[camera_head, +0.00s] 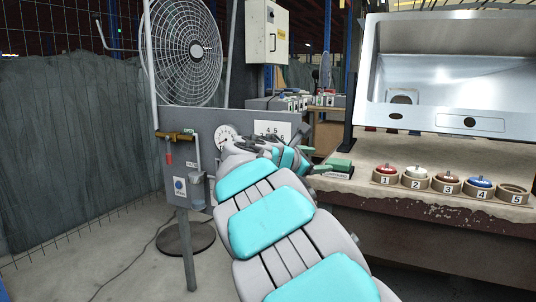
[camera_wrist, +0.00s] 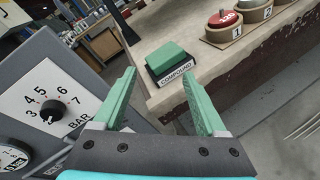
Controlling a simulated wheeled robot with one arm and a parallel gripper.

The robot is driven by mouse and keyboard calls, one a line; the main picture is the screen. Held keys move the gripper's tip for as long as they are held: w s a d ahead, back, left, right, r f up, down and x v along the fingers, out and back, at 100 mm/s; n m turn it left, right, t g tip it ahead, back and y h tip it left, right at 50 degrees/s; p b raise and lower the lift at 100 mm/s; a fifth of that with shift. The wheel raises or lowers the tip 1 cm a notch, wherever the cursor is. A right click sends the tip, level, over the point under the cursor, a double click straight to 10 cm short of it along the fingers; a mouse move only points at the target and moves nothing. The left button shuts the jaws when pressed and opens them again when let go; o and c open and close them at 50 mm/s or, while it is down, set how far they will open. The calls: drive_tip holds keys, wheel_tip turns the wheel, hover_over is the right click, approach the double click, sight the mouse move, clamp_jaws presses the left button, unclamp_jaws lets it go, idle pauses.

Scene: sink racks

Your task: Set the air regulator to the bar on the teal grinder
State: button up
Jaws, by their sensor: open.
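The air regulator dial (camera_wrist: 55,105) is a white plate marked 3 to 7 BAR on a grey panel at the left of the wrist view. Its black knob (camera_wrist: 52,112) has a small red mark; its exact setting is hard to read. In the head view the white dial plate (camera_head: 272,130) is partly covered by my arm. A round pressure gauge (camera_wrist: 12,160) sits beside it, also visible in the head view (camera_head: 228,135). My gripper (camera_wrist: 158,73) has green fingers, open and empty, to the right of the dial and apart from it. I cannot make out a teal grinder.
A green block (camera_wrist: 171,56) with a COMPOUND label sits on the bench corner. Numbered holders (camera_head: 449,182) with coloured discs line the bench below a steel sink (camera_head: 450,85). A caged fan (camera_head: 185,50) stands behind the grey panel (camera_head: 200,125).

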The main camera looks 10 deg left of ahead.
drive_tip(key=w+a+r+n+t+y+b, duration=0.15)
drive_tip(key=a+n, duration=0.25)
drive_tip(key=a, duration=0.5)
drive_tip(key=w+a+n+t+y, duration=0.1)
drive_tip(key=w+a+n+t, duration=0.2)
drive_tip(key=a, duration=0.5)
drive_tip(key=x, duration=0.7)
drive_tip(key=shift+w+f, duration=0.2)
drive_tip(key=shift+w, duration=0.2)
drive_tip(key=shift+c, duration=0.3)
clamp_jaws()
